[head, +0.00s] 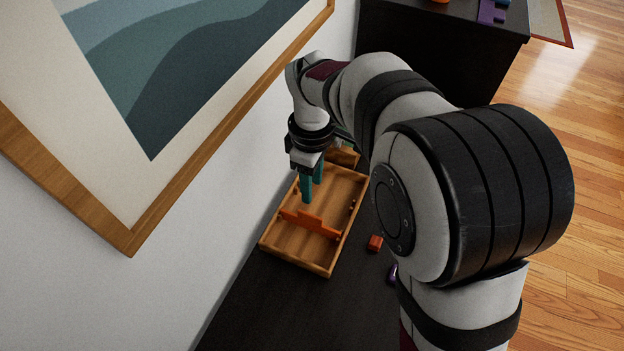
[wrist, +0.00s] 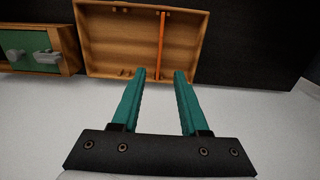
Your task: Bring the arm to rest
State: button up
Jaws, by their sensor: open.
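My gripper (head: 312,187) has two teal fingers and hangs down over a wooden tray (head: 271,243) near the wall. In the wrist view the gripper (wrist: 156,76) is open, with nothing between its fingers. The wooden tray (wrist: 104,38) shows ahead of the fingertips there. An orange divider (head: 310,221) stands across the tray, and it also shows in the wrist view (wrist: 161,45). I cannot tell whether the fingertips touch the tray. My arm hides part of the desk.
A red block (head: 375,243) and a purple piece (head: 393,274) lie on the dark desk right of the tray. A wooden unit with a green front (wrist: 22,42) stands beside the tray. A framed picture (head: 170,195) hangs on the wall close to my arm.

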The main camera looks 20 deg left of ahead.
jog(key=s+d+r+m+y, duration=0.1)
jog(key=s+d+r+m, duration=0.2)
jog(key=s+d+m, duration=0.35)
jog(key=s+d+r+m, duration=0.35)
jog(key=d+m, duration=0.45)
jog(key=d, duration=0.4)
jog(key=s+d+f+m, duration=0.1)
jog(key=s+d+m, duration=0.3)
jog(key=s+m, duration=0.5)
jog(key=shift+f+y, duration=0.35)
jog(key=shift+y, duration=0.05)
